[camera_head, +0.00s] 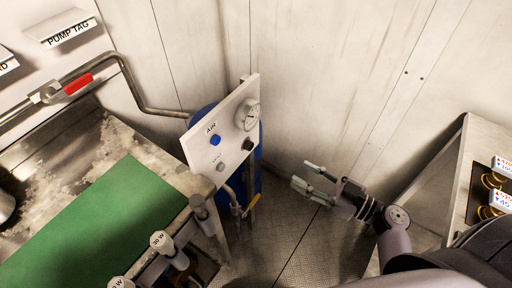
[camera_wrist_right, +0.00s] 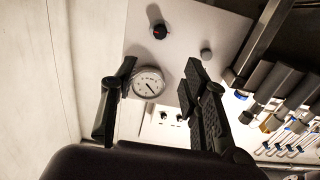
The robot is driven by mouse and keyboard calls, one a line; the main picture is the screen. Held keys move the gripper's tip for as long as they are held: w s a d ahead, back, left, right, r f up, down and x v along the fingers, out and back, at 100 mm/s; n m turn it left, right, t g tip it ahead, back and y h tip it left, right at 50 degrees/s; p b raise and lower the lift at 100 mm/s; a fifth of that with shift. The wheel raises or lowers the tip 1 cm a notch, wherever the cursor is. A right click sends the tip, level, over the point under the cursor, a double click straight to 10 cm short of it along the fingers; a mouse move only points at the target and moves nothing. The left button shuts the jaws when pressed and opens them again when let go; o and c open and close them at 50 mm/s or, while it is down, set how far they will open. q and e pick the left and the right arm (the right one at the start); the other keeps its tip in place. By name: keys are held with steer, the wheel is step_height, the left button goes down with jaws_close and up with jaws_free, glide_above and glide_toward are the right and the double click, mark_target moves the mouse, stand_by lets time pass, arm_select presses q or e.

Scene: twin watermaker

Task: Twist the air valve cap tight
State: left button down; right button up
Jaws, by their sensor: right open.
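A white panel (camera_head: 229,127) marked AIR stands at the centre of the head view. It carries a blue round cap (camera_head: 215,140) under the AIR label, a grey knob (camera_head: 220,166), a black knob (camera_head: 248,144) and a gauge (camera_head: 247,114). The blue cap is not visible there. My left gripper is not in view.
A bench with a green mat (camera_head: 100,220) is at the left, with sockets or handles (camera_head: 162,242) along its edge. A pipe with a red-handled valve (camera_head: 76,84) runs above it. A blue cylinder (camera_head: 256,185) stands behind the panel. A cabinet (camera_head: 440,175) is at the right.

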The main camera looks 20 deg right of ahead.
mark_target(252, 147)
steer(key=p+x, duration=0.4)
steer(key=x, duration=1.1)
steer(key=shift+w+a, duration=0.2)
steer(key=shift+w, duration=0.05)
jaws_close()
